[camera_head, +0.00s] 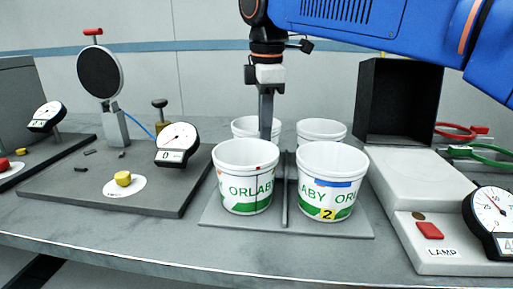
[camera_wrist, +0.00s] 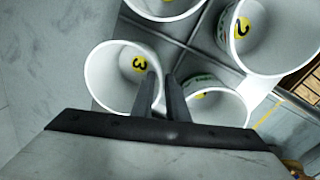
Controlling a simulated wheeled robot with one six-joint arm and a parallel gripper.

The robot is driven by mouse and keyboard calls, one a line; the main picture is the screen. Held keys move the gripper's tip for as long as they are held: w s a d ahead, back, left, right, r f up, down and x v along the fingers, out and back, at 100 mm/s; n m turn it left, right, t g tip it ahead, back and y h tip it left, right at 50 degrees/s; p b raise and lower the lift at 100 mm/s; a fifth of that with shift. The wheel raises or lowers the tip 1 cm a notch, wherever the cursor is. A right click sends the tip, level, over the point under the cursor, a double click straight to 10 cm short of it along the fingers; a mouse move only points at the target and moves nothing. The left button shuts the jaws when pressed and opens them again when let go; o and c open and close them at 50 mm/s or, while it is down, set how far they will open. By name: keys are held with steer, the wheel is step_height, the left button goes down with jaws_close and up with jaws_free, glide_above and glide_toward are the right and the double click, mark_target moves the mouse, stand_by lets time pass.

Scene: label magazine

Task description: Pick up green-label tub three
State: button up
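Tub three (camera_wrist: 97,82) is a white round tub with a yellow disc marked 3 inside, at the left in the wrist view. By its place diagonally across from tub two, it seems to be the back left tub (camera_head: 242,124) in the head view, mostly hidden by the front left tub. My gripper (camera_wrist: 163,76) points down at tub three's right wall. One finger shows inside the rim and the other outside, with a narrow gap holding the wall between them. Whether the fingers touch the wall is not clear. Tub three's label is hidden.
Front left tub (camera_head: 244,158), tub two (camera_head: 331,160) and the back right tub (camera_head: 321,128) stand close by on the grey base (camera_head: 222,221) with a cross divider (camera_head: 287,205). A gauge board (camera_head: 75,190) is left. A white device (camera_head: 397,197) with a dark box (camera_head: 397,100) is right.

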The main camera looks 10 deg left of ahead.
steer(key=shift+w+a+f, duration=0.15)
steer(key=shift+a+f, duration=0.05)
steer(key=shift+f, duration=2)
steer(key=shift+w+a+f, duration=0.1)
steer(key=shift+a+f, duration=0.05)
steer(key=shift+f, duration=2)
jaws_close()
